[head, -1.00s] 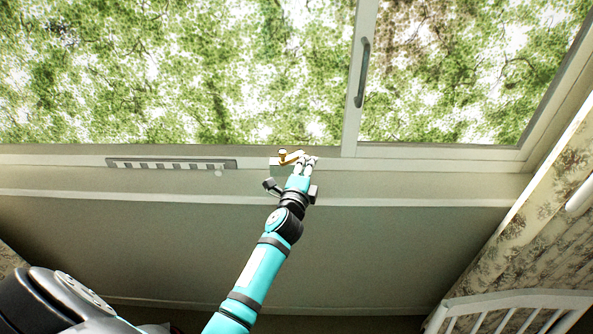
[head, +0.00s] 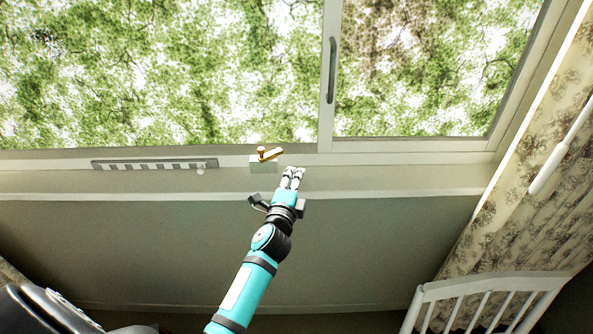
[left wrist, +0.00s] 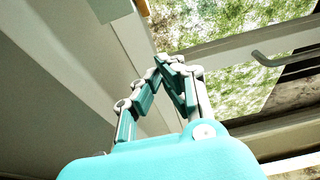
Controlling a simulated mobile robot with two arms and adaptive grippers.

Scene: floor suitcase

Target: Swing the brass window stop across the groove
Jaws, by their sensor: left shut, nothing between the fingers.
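The brass window stop (head: 270,155) sits on a small pale block (head: 263,166) on the sill, near the foot of the window's upright frame. It has a round knob at its left and a lever pointing right and slightly up in the head view. My left gripper (head: 293,172) is shut and empty over the sill, just right of and nearer than the stop, apart from it. In the left wrist view, the closed fingers (left wrist: 168,60) meet at the middle, and a bit of brass (left wrist: 142,8) shows at the top edge. The groove cannot be made out clearly.
A grey slotted vent strip (head: 155,165) lies along the sill to the left. The window's upright frame (head: 328,75) carries a dark handle (head: 332,70). A patterned curtain (head: 520,190) and white slatted furniture (head: 485,295) stand at the right. The sill right of my gripper is clear.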

